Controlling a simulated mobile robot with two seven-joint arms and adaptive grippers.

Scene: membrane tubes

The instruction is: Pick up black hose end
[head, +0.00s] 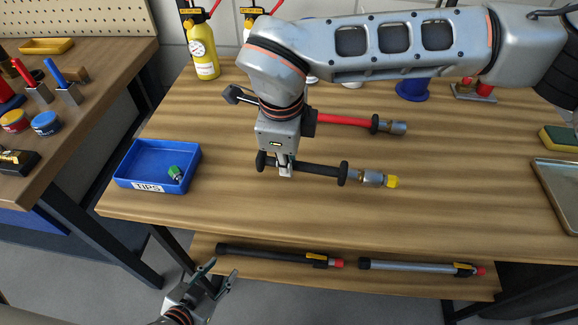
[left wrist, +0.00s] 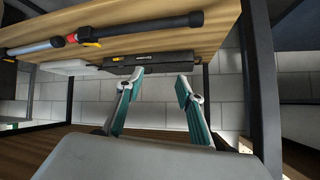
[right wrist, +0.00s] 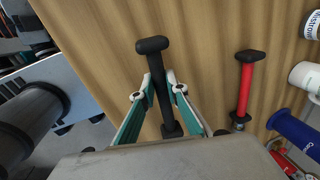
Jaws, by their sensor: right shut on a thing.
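The black hose (head: 318,168) is over the wooden table near its front, with black flanges at both ends. A metal fitting with a yellow tip (head: 391,182) is at its right end. My right gripper (head: 285,168) is shut on the black hose, left of its middle. In the right wrist view the black hose (right wrist: 160,75) runs between the fingers (right wrist: 160,92). I cannot tell whether it touches the table. My left gripper (head: 209,277) is open and empty in front of the table; it also shows in the left wrist view (left wrist: 160,83), below the shelf edge.
A red hose (head: 345,119) with a metal fitting lies behind the black one. A blue TIPS tray (head: 158,168) holds a green piece at the table's left. A black wand (head: 270,255) and a grey wand (head: 415,266) lie on the lower shelf. A metal tray (head: 562,190) is at right.

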